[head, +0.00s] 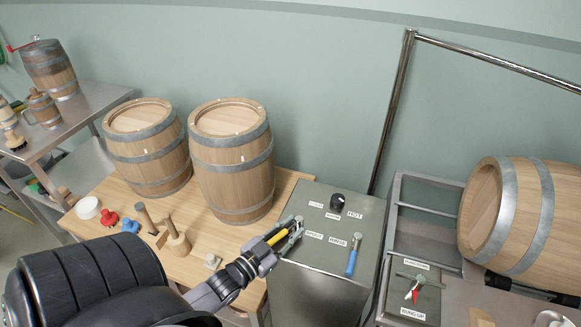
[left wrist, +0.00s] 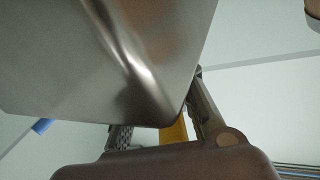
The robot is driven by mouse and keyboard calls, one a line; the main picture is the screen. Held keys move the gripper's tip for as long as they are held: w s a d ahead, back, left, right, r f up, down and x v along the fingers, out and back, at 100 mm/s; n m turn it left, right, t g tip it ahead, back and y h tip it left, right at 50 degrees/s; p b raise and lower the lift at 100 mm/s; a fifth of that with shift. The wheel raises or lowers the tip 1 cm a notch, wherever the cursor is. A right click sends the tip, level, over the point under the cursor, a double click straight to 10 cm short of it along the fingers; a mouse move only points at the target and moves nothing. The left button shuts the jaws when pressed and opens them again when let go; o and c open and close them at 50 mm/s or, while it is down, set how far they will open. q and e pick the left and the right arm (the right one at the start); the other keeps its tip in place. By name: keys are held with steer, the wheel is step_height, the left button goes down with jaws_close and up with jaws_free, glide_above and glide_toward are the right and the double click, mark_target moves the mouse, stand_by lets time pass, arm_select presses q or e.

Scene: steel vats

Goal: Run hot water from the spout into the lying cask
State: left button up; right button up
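The lying cask (head: 545,215) rests on its side at the right of the head view, banded with metal hoops. A steel control box (head: 325,282) carries a black knob (head: 338,201) among cold, warm and hot labels, and a blue-handled lever (head: 351,262) by the rinse label. My left gripper (head: 291,232) is at the box's left edge by the spout label, its fingers around or beside a yellow handle. The yellow handle (left wrist: 174,132) shows between the fingers in the left wrist view; firm contact is unclear. A chrome pipe (head: 387,135) rises behind the box and runs right. My right gripper is out of view.
Two upright casks (head: 233,190) (head: 148,165) stand on a wooden table (head: 90,238) with mallets and small knobs. A red-handled lever (head: 413,292) sits by the bung-up label beside the lying cask. A steel table (head: 95,100) holds a smaller cask at left.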

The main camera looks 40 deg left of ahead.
arm_select(q)
steer(key=shift+o, duration=0.2)
steer(key=shift+a, duration=0.35)
steer(key=shift+s, duration=0.1)
steer(key=s, duration=1.2)
steer(key=shift+a, duration=0.2)
